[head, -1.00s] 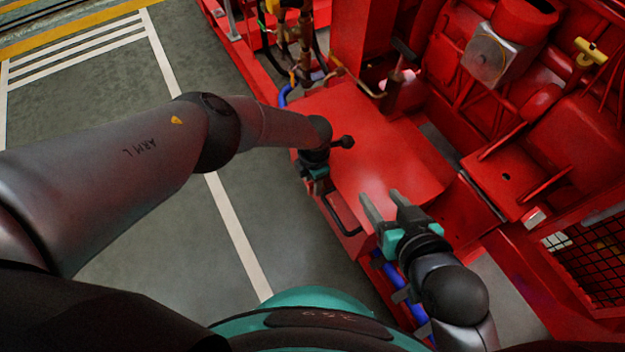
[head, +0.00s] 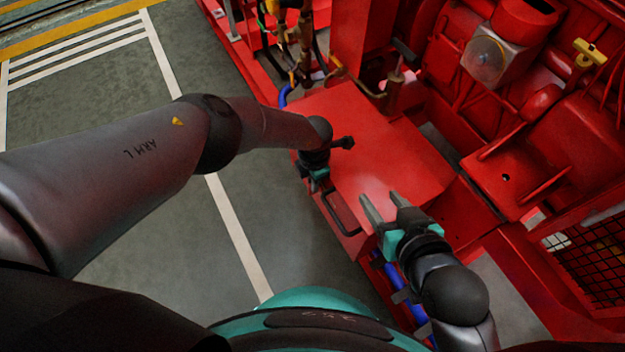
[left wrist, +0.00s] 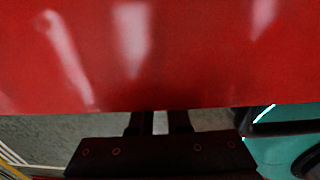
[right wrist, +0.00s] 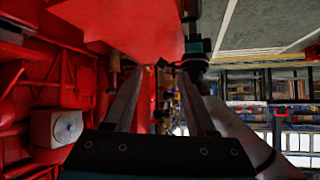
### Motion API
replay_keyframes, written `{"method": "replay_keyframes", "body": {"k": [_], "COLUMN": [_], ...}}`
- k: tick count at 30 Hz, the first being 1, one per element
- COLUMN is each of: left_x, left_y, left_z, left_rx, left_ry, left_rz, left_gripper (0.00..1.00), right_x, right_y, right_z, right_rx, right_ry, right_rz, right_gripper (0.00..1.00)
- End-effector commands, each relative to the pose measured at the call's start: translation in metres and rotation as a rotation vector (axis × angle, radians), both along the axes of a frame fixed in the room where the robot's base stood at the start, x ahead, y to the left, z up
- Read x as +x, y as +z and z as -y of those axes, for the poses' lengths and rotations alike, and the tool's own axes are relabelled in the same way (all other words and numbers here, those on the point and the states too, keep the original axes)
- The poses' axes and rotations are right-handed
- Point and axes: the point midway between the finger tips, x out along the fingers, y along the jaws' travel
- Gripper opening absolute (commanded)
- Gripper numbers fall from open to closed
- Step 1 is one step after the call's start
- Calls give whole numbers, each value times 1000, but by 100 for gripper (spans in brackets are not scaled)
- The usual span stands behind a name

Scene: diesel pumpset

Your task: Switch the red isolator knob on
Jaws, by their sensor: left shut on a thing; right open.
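My left gripper (head: 318,176) is at the left side of a red box (head: 385,150), just below its top edge. In the left wrist view its two dark fingers (left wrist: 160,122) are close together and run out of sight behind the red box edge. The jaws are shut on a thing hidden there. I see no red isolator knob openly in any view; its place fits the hidden spot at the jaws. My right gripper (head: 382,208) is open and empty above the near end of the box. Its fingers (right wrist: 160,100) stand wide apart in the right wrist view.
A black bar handle (head: 340,213) is on the box's left side, near my left gripper. Red engine parts and a grey unit (head: 488,55) stand to the right. Pipes (head: 300,45) stand behind the box. The grey floor (head: 260,215) on the left is clear.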

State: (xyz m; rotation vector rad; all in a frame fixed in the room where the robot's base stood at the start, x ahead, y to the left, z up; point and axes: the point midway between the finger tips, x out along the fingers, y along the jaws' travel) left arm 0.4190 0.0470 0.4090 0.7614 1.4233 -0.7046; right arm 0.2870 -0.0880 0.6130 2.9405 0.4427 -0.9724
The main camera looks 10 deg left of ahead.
Motion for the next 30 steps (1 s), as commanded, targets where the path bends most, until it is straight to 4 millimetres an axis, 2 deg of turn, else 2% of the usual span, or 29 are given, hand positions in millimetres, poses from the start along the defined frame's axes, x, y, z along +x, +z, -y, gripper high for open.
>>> {"method": "replay_keyframes", "body": {"k": [18, 30], "left_x": [-4, -4], "left_y": [-1, -2], "left_z": [1, 0], "left_rx": [69, 74], "left_ry": [0, 1], "left_rz": [88, 96], "left_gripper": [0, 0], "right_x": [-29, -33], "right_y": [2, 1], "right_z": [45, 48], "right_rx": [-153, -164], "right_ry": [-53, -58], "right_rz": [-313, -341], "right_gripper": [56, 56]}}
